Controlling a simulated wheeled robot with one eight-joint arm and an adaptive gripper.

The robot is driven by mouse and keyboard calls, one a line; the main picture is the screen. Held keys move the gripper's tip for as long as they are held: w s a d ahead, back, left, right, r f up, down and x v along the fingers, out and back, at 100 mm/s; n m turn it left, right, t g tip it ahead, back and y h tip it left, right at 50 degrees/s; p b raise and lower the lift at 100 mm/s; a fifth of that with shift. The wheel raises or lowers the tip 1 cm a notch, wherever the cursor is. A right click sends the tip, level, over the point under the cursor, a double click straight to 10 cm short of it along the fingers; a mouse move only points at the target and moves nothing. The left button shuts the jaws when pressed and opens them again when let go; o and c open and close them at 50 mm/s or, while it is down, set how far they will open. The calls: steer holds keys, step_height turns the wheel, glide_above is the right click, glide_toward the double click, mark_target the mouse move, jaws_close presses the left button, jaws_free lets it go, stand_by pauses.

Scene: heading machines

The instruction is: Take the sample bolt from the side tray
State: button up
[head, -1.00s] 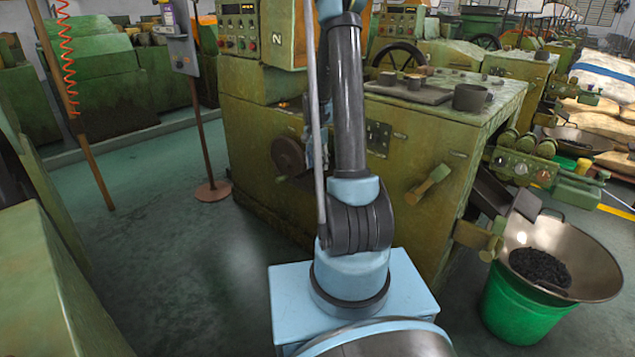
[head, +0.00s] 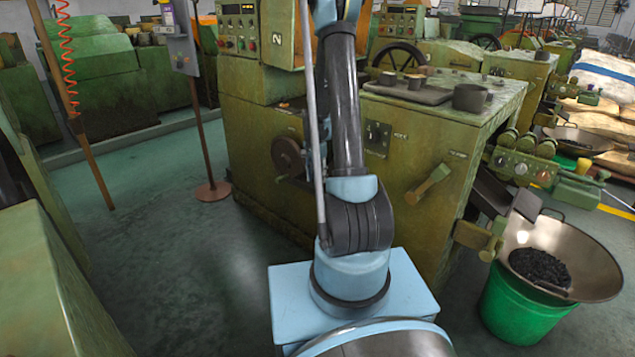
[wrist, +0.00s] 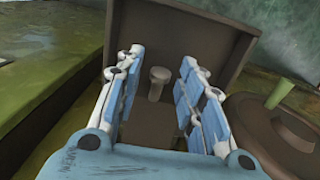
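A small grey bolt (wrist: 158,84) with a wide round head shows in the wrist view, inside a dark brown open tray (wrist: 222,45). My gripper (wrist: 161,60) is open, with its pale blue and white fingers on either side of the bolt in the picture. A gap shows between the bolt and each finger, and nothing is held. How far the fingertips are from the bolt in depth I cannot tell.
In the wrist view a green machine surface (wrist: 45,75) lies left and a round brown part (wrist: 290,130) lies right. In the head view a green machine (head: 420,150) stands ahead, with a wide metal pan (head: 590,260) on a green bucket (head: 520,305) at right.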

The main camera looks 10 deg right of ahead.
jaws_close()
steer(key=shift+r, duration=0.15)
